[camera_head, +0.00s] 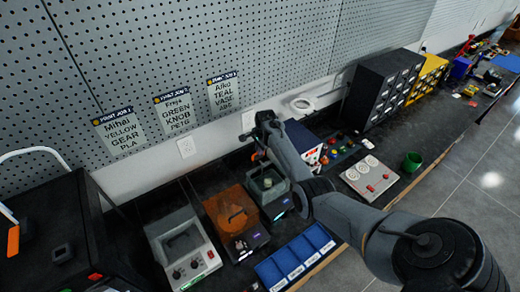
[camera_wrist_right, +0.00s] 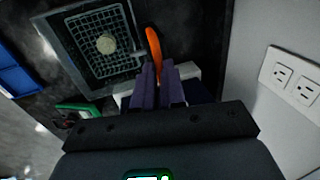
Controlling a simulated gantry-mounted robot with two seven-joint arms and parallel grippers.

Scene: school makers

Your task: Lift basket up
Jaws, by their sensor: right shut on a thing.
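The basket (camera_wrist_right: 85,50) is a grey mesh basket in the right wrist view. It sits within a grey square tank (camera_wrist_right: 48,45), and a pale round part (camera_wrist_right: 106,43) lies in it. An orange handle (camera_wrist_right: 153,42) stands at the basket's side. My right gripper (camera_wrist_right: 158,72) is shut on this handle, with its fingertips at the handle's lower end. In the head view the tank (camera_head: 287,188) stands on the bench, and my right arm reaches over to its back edge. The fingertips are small there. My left gripper is not in view.
An orange-covered tank (camera_head: 228,208) and a grey device with knobs (camera_head: 185,245) stand left of the tank. A blue compartment tray (camera_head: 270,272) lies at the bench front. A grey panel (camera_head: 370,178) and green cup (camera_head: 413,160) are to the right. The pegboard wall (camera_head: 190,45) is close behind.

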